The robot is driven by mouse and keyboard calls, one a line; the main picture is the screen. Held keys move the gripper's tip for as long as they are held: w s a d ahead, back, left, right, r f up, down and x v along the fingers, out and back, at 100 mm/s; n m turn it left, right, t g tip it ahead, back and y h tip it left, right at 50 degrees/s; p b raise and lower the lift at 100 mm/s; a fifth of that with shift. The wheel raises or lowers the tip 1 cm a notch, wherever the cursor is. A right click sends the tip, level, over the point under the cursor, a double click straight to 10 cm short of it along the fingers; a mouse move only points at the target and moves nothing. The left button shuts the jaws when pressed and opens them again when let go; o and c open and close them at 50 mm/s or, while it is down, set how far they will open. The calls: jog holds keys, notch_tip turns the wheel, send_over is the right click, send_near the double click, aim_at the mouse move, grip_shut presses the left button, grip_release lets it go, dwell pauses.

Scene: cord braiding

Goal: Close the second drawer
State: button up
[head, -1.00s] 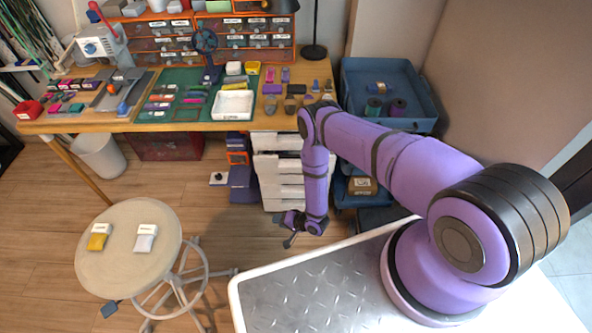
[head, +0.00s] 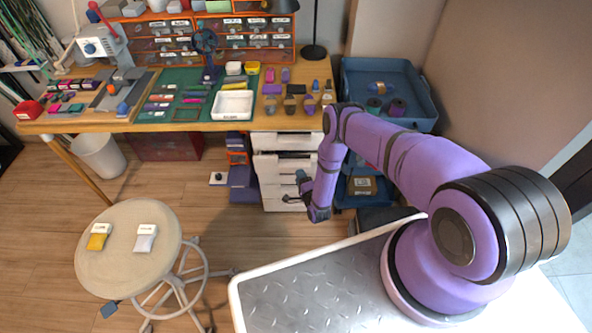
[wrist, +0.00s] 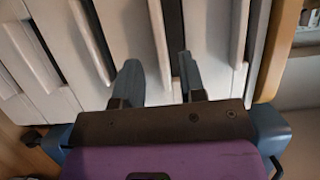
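The white drawer unit (head: 284,141) stands under the right end of the workbench. Its stacked drawer fronts have ledge-like handles. In the head view, the second drawer (head: 275,165) lies below the top front; I cannot tell clearly how far it stands out. My gripper (head: 293,188) is in front of the lower drawer fronts, partly hidden by my wrist. In the wrist view, the two fingers of my gripper (wrist: 158,62) are spread apart and empty, pointing at the white fronts (wrist: 205,35). A dark gap shows between two fronts. Contact cannot be told.
The wooden workbench (head: 220,126) above holds trays, tools and labelled drawers. Blue bins (head: 362,185) stand right of the drawer unit, and dark blue boxes (head: 242,184) left. A round stool (head: 128,265) stands at front left, with open floor between.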

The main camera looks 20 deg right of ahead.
aim_at(306, 160)
jog(key=shift+w+a, duration=0.15)
jog(key=shift+w, duration=2.2)
grip_shut()
jog(key=shift+w, duration=0.1)
